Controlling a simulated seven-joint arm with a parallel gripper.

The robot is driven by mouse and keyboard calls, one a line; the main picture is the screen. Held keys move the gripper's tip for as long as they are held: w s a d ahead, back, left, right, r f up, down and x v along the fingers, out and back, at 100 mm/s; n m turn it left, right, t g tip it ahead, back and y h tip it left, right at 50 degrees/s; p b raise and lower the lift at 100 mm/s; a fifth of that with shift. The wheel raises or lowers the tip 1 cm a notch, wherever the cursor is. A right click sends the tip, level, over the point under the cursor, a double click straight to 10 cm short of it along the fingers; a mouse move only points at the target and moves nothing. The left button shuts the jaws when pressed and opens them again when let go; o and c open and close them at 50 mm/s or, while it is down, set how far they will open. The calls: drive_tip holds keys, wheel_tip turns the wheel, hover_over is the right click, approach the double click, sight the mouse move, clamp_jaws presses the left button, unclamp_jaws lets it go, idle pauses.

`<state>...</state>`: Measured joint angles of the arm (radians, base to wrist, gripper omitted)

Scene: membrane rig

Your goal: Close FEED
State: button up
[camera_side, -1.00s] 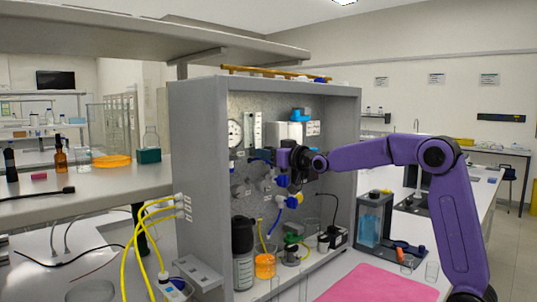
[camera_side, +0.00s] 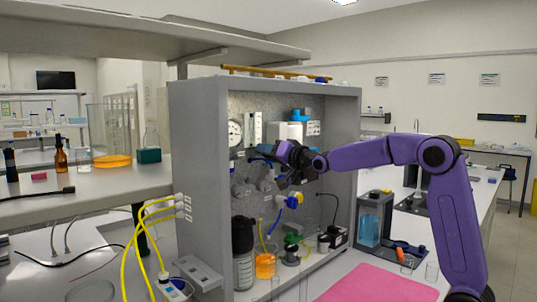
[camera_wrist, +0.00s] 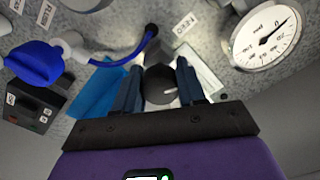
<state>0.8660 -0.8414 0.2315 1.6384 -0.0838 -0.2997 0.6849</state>
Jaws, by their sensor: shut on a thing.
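The FEED knob (camera_wrist: 160,86) is dark grey and round with a white mark, and sits on the panel in the wrist view. A label reading FEED (camera_wrist: 185,23) is beside it, upside down in that view. My gripper (camera_wrist: 158,76) has one finger on each side of the knob and is shut on it. In the side view my gripper (camera_side: 277,153) is at the speckled panel, and the knob is hidden behind it. A thin blue tube runs from a fitting near the knob towards a blue valve handle (camera_wrist: 34,62) beside the FLUSH label.
A round pressure gauge (camera_wrist: 262,40) is close to the knob, with its needle off to one side. A dark switch box (camera_wrist: 36,106) is on the other side. Below the panel stand a dark bottle (camera_side: 243,250) and an orange-filled beaker (camera_side: 265,266). A pink mat (camera_side: 380,285) lies in front.

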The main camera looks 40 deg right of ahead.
drive_tip(key=m, duration=0.6)
drive_tip(key=shift+r, duration=0.1)
drive_tip(key=m, duration=0.6)
drive_tip(key=shift+m, duration=0.4)
drive_tip(key=o, duration=1.1)
drive_tip(key=shift+c, duration=0.2)
drive_tip(key=shift+s, duration=0.1)
drive_tip(key=s, duration=1.7)
drive_tip(key=shift+s+a, duration=0.1)
